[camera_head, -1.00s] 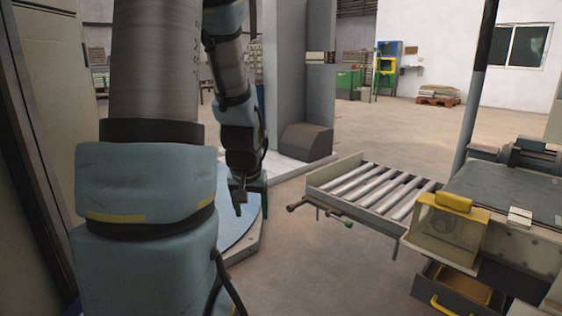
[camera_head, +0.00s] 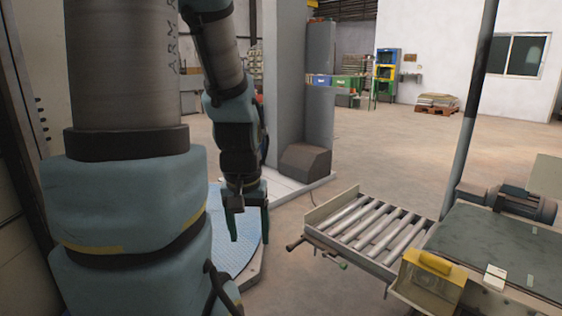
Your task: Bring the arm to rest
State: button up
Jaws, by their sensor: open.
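My arm fills the left of the head view, with its upper links close to the camera. Its far part hangs down with my gripper (camera_head: 249,226) at the end. The gripper points downward, its fingers apart, with nothing seen between them. It hangs in front of a round blue platform (camera_head: 218,252), apart from the roller conveyor (camera_head: 368,228) to its right.
A belt table (camera_head: 490,258) with a yellow-topped box (camera_head: 430,277) and a motor (camera_head: 520,203) stands at the right. A grey column (camera_head: 320,100) with a dark block (camera_head: 306,161) stands behind the gripper. The floor between platform and conveyor is clear.

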notch_tip(320, 180, up, 19)
jog(key=p, duration=1.6)
jog(key=shift+f, duration=0.2)
jog(key=shift+c, duration=0.2)
